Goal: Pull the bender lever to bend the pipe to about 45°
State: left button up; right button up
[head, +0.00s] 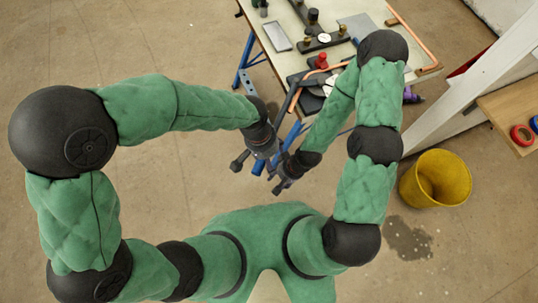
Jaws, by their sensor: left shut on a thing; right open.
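The pipe bender (310,88) is a dark fixture at the near edge of the workbench (292,12), partly hidden by my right arm. A copper pipe (293,101) runs through it, and its near end points down toward my grippers. My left gripper (256,164) is shut on a blue bar (258,168), which seems to be the lever's handle, off the bench's near edge. The rest of the lever is hard to trace between my arms. My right gripper (279,186) is open, just right of and below the left one. Its fingers look empty. The bend angle cannot be read.
A red knob (321,61), a grey tray (276,36) and black clamps (314,17) are on the bench. Another copper pipe (413,41) lies along its right side. A yellow bucket (436,178) stands on the floor at right. The floor at left is clear.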

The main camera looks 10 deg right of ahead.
pick_arm(q)
notch_tip(320, 180, up, 12)
jog(key=w+a, duration=0.1)
jog(key=a, duration=0.1)
jog(key=shift+f, duration=0.15)
jog(key=shift+w, duration=0.1)
